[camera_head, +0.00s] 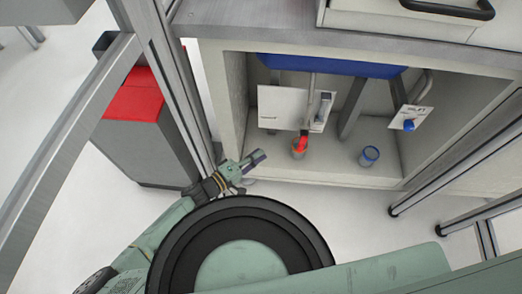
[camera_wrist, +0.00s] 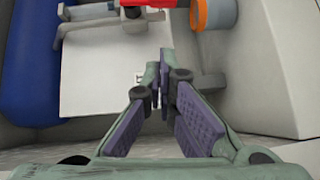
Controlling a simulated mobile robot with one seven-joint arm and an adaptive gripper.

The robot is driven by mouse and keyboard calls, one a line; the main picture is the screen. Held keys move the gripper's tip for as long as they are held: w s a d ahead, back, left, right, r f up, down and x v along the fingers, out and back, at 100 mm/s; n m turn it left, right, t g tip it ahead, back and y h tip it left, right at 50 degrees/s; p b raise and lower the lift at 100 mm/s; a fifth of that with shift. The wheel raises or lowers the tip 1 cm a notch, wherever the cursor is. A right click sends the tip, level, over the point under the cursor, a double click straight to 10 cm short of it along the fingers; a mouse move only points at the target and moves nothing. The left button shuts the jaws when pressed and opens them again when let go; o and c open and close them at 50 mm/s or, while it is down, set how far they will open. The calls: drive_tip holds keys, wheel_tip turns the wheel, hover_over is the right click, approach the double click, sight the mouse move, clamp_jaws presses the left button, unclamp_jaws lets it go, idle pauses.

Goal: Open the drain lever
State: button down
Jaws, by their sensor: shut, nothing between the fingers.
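A red lever (camera_head: 303,141) sits at the lower end of a grey pipe inside the open cabinet, just above an orange-rimmed grey cup (camera_head: 298,154). In the wrist view the red lever (camera_wrist: 146,3) is cut off by the top edge, with the cup (camera_wrist: 213,12) right of it. A blue valve handle (camera_head: 408,125) is at the cabinet's right side; which one is the drain lever, I cannot tell. My gripper (camera_head: 262,155) is left of the red lever, at the cabinet's front left, apart from it. In the wrist view my gripper (camera_wrist: 160,68) is shut and empty.
A blue tank (camera_head: 330,66) hangs at the cabinet's top. A white panel (camera_head: 282,106) stands behind the red lever. A blue-rimmed cup (camera_head: 369,155) is on the cabinet floor. Metal frame posts (camera_head: 180,95) stand close on the left, beside a red-topped grey bin (camera_head: 145,130).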

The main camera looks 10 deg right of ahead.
drive_tip(key=w+d+f, duration=0.1)
drive_tip(key=w+d, duration=0.1)
drive_tip(key=d, duration=0.8)
drive_tip(key=shift+w+d+p, duration=0.3)
drive_tip(key=shift+w+p, duration=0.05)
drive_tip(key=shift+p, duration=0.05)
drive_tip(key=shift+s+d+f+n+h+b, duration=0.15)
drive_tip(key=shift+d+n+h+b, duration=0.1)
drive_tip(key=shift+d+b, duration=0.15)
drive_tip(key=shift+s+d+f+n+h+b, duration=0.15)
drive_tip(key=shift+d+n+h+b, duration=0.15)
drive_tip(key=shift+b, duration=0.2)
drive_tip(key=v, duration=1.2)
drive_tip(key=shift+a+f, duration=0.1)
drive_tip(key=shift+a, duration=0.05)
